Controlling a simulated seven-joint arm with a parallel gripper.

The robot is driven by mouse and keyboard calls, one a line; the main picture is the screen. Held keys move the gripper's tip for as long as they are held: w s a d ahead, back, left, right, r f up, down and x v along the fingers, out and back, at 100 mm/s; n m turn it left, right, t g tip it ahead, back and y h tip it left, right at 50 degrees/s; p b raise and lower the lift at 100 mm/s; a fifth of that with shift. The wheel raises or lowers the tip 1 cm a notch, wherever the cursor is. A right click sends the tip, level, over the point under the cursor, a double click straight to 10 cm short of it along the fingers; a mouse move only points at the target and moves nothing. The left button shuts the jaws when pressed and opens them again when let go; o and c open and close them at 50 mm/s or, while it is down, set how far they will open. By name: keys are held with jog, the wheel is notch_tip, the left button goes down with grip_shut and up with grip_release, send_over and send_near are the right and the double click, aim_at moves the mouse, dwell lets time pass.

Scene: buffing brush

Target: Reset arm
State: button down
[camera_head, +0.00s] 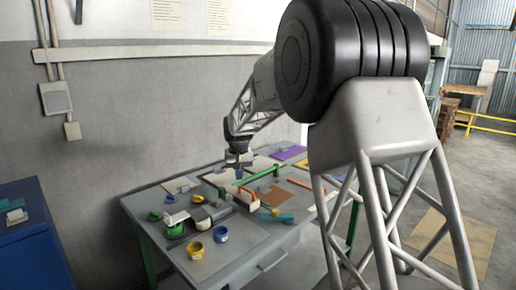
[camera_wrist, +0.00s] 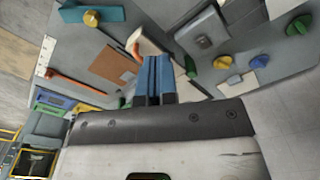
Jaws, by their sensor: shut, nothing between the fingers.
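My gripper (camera_head: 238,175) hangs over the middle of the grey workbench (camera_head: 256,247), pointing down. In the wrist view its two blue fingers (camera_wrist: 154,76) are together with nothing between them. A cream block (camera_head: 247,199) lies on the bench near the gripper. In the wrist view the cream block (camera_wrist: 150,42) shows just beyond the fingertips, with an orange curved piece at its edge. The gap between fingertips and block is hard to judge. No buffing brush can be made out for certain.
A green bar (camera_head: 263,174) lies close to the gripper. A teal piece with a yellow knob (camera_head: 276,217), a brown square (camera_head: 275,195) and an orange rod (camera_head: 299,183) lie to the right. A yellow ring (camera_head: 195,250) and a grey device (camera_head: 203,216) are at left.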

jog(key=s+d+r, duration=0.3)
jog(key=s+d, duration=0.3)
jog(key=s, duration=0.3)
jog(key=s+d+r+m+t, duration=0.1)
jog(key=s+d+r, duration=0.35)
jog(key=s, duration=0.45)
jog(key=s+d+r, duration=0.3)
jog(key=s+d, duration=0.4)
jog(key=s, duration=0.2)
jog(key=s+d+f, duration=0.2)
jog(key=s, duration=0.8)
jog(key=s+d+f+m, duration=0.1)
jog(key=s+d+f, duration=0.1)
jog(key=s, duration=0.8)
jog(key=s+d+f+t, duration=0.1)
jog(key=s+d+f, duration=0.2)
jog(key=s, duration=0.6)
jog(key=shift+s+d+m, duration=0.3)
jog(key=shift+s+d, duration=0.1)
jog(key=shift+d, duration=0.15)
